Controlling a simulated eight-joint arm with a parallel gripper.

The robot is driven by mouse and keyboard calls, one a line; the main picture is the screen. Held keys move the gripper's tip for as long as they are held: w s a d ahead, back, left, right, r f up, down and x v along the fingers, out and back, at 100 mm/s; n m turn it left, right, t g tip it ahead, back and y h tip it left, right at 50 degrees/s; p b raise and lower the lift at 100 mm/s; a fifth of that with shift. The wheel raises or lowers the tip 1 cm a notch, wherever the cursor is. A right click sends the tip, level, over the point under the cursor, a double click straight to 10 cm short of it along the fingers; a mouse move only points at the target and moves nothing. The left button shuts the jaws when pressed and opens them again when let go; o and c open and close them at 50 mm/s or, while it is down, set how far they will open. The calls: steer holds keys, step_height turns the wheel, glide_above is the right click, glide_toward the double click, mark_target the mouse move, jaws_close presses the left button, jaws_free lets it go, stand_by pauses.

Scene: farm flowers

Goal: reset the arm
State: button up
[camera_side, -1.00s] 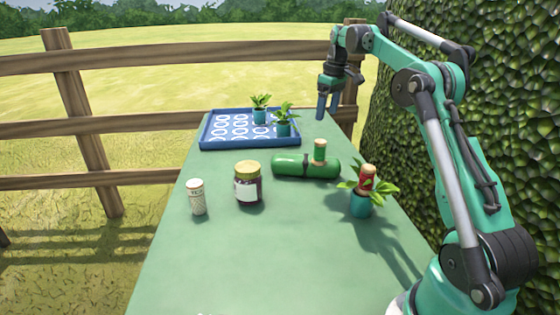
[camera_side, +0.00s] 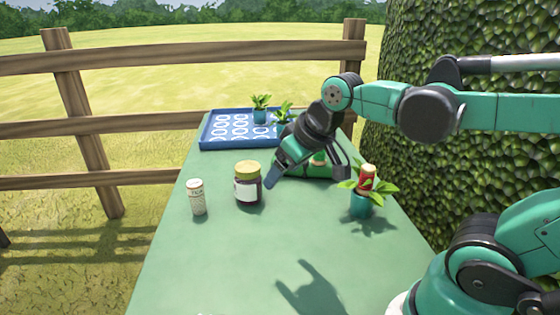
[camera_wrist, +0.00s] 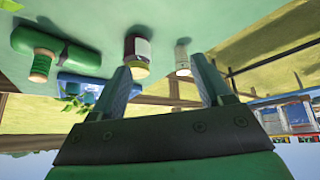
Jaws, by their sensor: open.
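My gripper (camera_side: 274,178) hangs above the middle of the green table (camera_side: 220,270), tilted down to the left. In the side view its fingers are just right of the jar and partly cover the green bottle behind them. In the wrist view my gripper (camera_wrist: 162,82) has its two fingers spread apart with nothing held between them. The jar (camera_wrist: 137,45) and the white shaker (camera_wrist: 182,55) show beyond the fingertips. The arm is bent with its elbow raised at the right.
The jar (camera_side: 248,190) with a gold lid and the white shaker (camera_side: 197,198) stand left. The green bottle (camera_side: 318,171) lies behind my gripper. A potted plant (camera_side: 361,203) with a red packet stands right. A blue tray (camera_side: 205,141) with potted plants is at the back. The table's front is clear.

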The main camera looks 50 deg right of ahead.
steer(key=shift+t, duration=0.4)
steer(key=s+a+f, duration=0.2)
steer(key=f, duration=0.1)
steer(key=shift+s+a, duration=0.1)
steer(key=shift+s, duration=0.1)
steer(key=o, duration=0.3)
steer(key=shift+r, duration=0.1)
steer(key=shift+o, duration=0.7)
steer(key=shift+r+n, duration=0.2)
steer(key=shift+n, duration=0.5)
steer(key=d+r+n+g+h, duration=0.2)
steer(key=d+r+n+h, duration=0.15)
steer(key=r+n, duration=0.55)
steer(key=d+r+n+g+h, duration=0.15)
steer(key=r+n+h, duration=0.35)
steer(key=n, duration=0.7)
steer(key=x, duration=1)
steer(key=shift+w+d+n, duration=0.2)
steer(key=shift+w+n, duration=0.15)
steer(key=shift+n, duration=0.05)
